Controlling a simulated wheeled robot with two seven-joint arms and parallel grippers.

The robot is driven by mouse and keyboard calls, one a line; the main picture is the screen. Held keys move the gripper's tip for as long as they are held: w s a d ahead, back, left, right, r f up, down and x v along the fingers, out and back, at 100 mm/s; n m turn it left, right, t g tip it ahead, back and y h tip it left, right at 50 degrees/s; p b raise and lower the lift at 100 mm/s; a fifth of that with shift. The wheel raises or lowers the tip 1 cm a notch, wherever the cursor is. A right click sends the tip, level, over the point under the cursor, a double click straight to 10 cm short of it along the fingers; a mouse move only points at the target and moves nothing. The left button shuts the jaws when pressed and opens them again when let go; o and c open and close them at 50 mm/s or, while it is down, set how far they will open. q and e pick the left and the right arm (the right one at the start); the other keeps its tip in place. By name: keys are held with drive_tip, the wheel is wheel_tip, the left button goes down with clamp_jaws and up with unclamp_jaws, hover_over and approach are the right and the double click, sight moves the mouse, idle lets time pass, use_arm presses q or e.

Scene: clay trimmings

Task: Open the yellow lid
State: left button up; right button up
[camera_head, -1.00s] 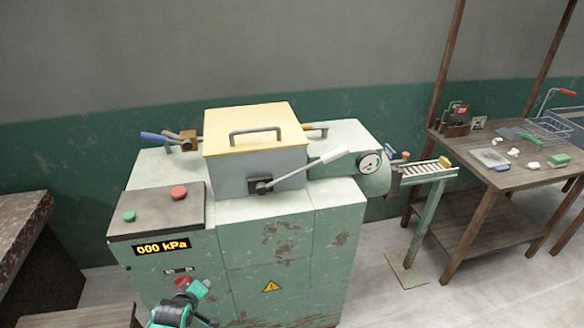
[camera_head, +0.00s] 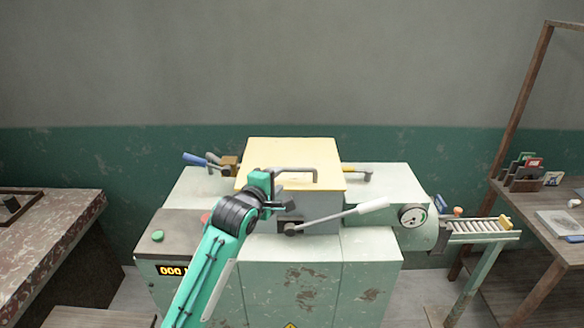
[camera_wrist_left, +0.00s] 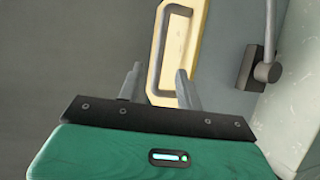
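The yellow lid (camera_head: 300,158) lies flat and closed on top of the grey box of the green machine. Its grey handle (camera_head: 296,170) shows partly behind my left gripper in the head view. My left gripper (camera_head: 284,203) is in front of the lid's left part. In the left wrist view, the two fingers of my left gripper (camera_wrist_left: 158,86) are apart, with the handle (camera_wrist_left: 168,50) and the yellow lid (camera_wrist_left: 188,55) beyond them. Nothing is between the fingertips that I can make out. My right gripper is not in view.
A white-handled lever (camera_head: 345,214) sticks out right from the box front. A blue-handled lever (camera_head: 196,160) is behind left. A green button (camera_head: 157,236) is on the panel. Tables stand left (camera_head: 45,235) and right (camera_head: 545,235).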

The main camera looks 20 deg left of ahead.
sight(289, 171)
use_arm(q)
drive_tip(key=p+x, duration=0.2)
drive_tip(key=x, duration=0.7)
drive_tip(key=shift+c, duration=0.5)
drive_tip(key=shift+f, duration=0.1)
clamp_jaws()
